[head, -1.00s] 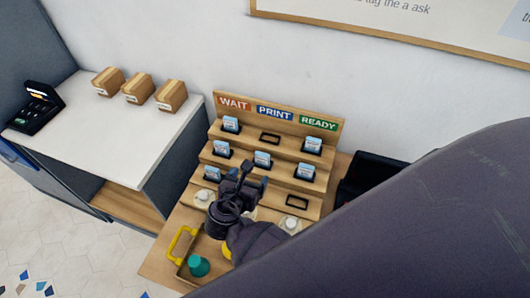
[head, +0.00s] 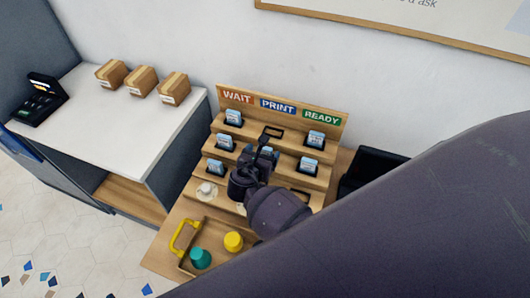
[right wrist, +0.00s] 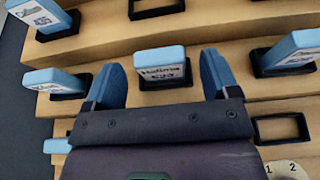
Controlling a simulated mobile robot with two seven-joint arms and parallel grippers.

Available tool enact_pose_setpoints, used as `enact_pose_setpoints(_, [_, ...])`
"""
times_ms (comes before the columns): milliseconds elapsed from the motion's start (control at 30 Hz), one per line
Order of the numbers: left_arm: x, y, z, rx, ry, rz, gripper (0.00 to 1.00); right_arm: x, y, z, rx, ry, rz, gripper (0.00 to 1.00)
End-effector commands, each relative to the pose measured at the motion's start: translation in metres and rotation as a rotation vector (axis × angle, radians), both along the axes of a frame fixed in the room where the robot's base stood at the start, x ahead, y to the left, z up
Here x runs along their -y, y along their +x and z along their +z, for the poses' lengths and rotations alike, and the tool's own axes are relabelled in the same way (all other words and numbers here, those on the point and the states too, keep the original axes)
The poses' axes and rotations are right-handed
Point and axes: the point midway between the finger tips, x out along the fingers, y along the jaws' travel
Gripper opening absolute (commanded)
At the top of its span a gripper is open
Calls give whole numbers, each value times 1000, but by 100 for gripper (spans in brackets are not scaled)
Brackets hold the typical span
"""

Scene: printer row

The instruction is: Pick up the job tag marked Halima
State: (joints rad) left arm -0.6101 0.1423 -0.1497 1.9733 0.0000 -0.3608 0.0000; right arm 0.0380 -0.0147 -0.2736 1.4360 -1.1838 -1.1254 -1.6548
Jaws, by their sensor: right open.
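The job tag marked Halima (right wrist: 161,64) is a pale blue-and-white block standing in a black holder on the middle step of the wooden rack, as the right wrist view shows. My right gripper (right wrist: 163,80) is open, its blue fingertips to either side of the tag's lower front, with no clear grip on it. In the head view the right gripper (head: 265,153) is over the rack's middle column and largely hides this tag. My left gripper is not in view.
Other tags stand close by on the left (right wrist: 55,80) and right (right wrist: 290,52). Empty holders show behind (right wrist: 155,8) and at lower right (right wrist: 280,128).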

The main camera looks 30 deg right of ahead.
Motion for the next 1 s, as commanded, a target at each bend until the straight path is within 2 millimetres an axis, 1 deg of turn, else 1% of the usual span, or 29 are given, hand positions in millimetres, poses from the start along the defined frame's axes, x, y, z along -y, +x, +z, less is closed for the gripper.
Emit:
enact_pose_setpoints(233, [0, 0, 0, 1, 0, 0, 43, 1, 1, -1, 0, 0, 0, 81])
enact_pose_setpoints(500, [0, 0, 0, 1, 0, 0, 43, 1, 0, -1, -1, -1, -1, 40])
enact_pose_setpoints(567, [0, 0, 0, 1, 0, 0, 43, 1, 0, -1, -1, -1, -1, 30])
enact_pose_setpoints(600, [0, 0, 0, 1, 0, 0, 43, 1, 0, -1, 0, 0, -1, 28])
enact_pose_setpoints(867, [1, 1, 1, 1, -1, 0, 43, 1, 1, 2, 0, 0, -1, 28])
enact_pose_setpoints(967, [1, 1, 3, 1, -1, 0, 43, 1, 1, 10, 0, 0, -1, 28])
enact_pose_setpoints(1000, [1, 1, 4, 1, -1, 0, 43, 1, 1, 15, 2, 0, -2, 28])
